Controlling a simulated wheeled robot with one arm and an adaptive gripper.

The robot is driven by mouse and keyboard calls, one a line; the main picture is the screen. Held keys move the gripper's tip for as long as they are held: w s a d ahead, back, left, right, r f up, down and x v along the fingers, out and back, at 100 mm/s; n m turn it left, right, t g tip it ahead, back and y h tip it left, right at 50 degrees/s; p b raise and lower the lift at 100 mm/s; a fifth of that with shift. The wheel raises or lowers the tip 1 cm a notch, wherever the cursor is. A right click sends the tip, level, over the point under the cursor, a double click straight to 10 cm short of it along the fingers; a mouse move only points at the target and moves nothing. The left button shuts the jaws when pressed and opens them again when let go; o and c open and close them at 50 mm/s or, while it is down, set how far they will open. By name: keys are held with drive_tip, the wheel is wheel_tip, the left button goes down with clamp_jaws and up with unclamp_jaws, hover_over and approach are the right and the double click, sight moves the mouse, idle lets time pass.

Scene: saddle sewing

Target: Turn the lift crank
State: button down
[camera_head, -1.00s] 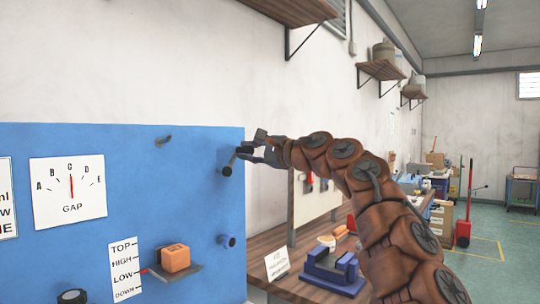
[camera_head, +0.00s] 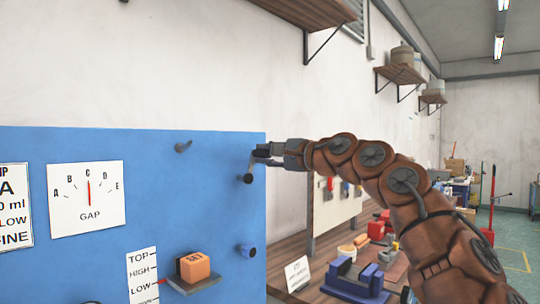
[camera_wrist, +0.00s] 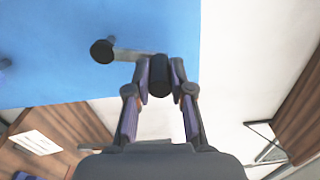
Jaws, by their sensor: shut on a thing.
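The crank on the blue panel (camera_head: 130,222) has a dark round hub (camera_head: 248,179) near the panel's right edge. In the wrist view the hub (camera_wrist: 102,50) joins a short grey crank arm (camera_wrist: 138,55), which leads to a dark cylindrical handle (camera_wrist: 160,74). My gripper (camera_head: 262,155) reaches in from the right, just above and right of the hub. In the wrist view my gripper (camera_wrist: 160,85) is shut on the handle, one finger on each side. An orange block (camera_head: 193,266) sits on a small grey shelf (camera_head: 193,282), its red pointer between HIGH and LOW on the scale (camera_head: 142,275).
A second dark knob (camera_head: 247,250) sticks out below the crank, and a grey peg (camera_head: 183,146) above left. A GAP dial (camera_head: 87,199) is at left. A wooden bench with a blue fixture (camera_head: 345,278) stands right of the panel, behind my arm. A wall shelf (camera_head: 310,12) hangs above.

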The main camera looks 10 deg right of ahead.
drive_tip(key=shift+a, duration=0.1)
drive_tip(key=c, duration=1)
unclamp_jaws()
drive_tip(key=shift+s+d, duration=0.1)
drive_tip(key=shift+d, duration=0.15)
drive_tip(key=shift+v, duration=5.85)
